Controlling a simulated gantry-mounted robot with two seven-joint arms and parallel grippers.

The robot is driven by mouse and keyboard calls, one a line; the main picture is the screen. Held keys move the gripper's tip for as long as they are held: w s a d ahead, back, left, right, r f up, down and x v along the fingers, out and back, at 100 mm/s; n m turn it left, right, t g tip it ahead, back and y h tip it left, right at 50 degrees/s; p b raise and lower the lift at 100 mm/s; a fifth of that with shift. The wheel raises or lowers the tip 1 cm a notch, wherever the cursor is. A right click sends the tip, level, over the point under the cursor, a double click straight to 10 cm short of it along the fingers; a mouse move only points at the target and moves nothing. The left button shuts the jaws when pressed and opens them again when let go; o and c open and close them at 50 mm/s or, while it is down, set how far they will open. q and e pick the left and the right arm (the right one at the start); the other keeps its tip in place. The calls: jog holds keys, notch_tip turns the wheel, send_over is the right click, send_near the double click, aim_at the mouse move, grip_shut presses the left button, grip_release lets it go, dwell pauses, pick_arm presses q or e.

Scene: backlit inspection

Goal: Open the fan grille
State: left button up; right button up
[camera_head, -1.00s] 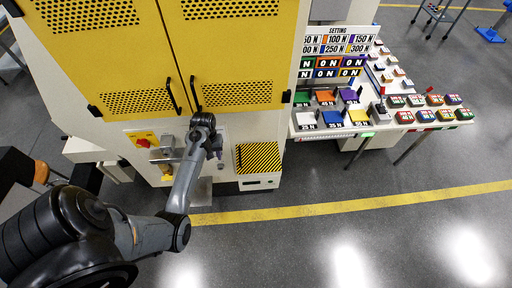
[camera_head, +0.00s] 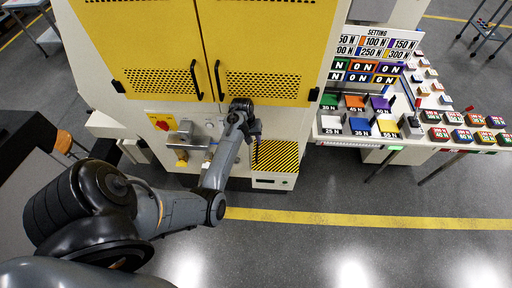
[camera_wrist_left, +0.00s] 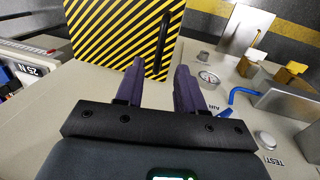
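A black-and-yellow striped panel (camera_head: 280,155), which seems to be the fan grille, sits closed low on the machine's front. It also shows in the left wrist view (camera_wrist_left: 100,32), with a black bar handle (camera_wrist_left: 163,45) near its right edge there. My left gripper (camera_head: 256,134) is at the panel's upper left in the head view. In the left wrist view its two purple fingers (camera_wrist_left: 160,66) are apart, with nothing between them. They point towards the panel and the handle lies just beyond the fingertips, apparently not gripped. My right gripper is out of view.
The yellow double doors (camera_head: 210,40) with black handles are above. A red rotary switch (camera_head: 160,123) and a metal latch (camera_head: 182,135) are to the left. A bench with colored blocks (camera_head: 385,125) stands right.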

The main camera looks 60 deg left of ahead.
aim_at(257, 149)
pick_arm(q)
jog(key=shift+w+d+f, duration=0.1)
jog(key=shift+w+f, duration=0.05)
jog(key=shift+f, duration=0.8)
jog(key=shift+w+d+f, duration=0.15)
jog(key=shift+w+f, duration=0.05)
jog(key=shift+f, duration=0.8)
jog(key=shift+w+d+f, duration=0.1)
jog(key=shift+w+f, duration=0.05)
jog(key=shift+f, duration=0.8)
grip_shut()
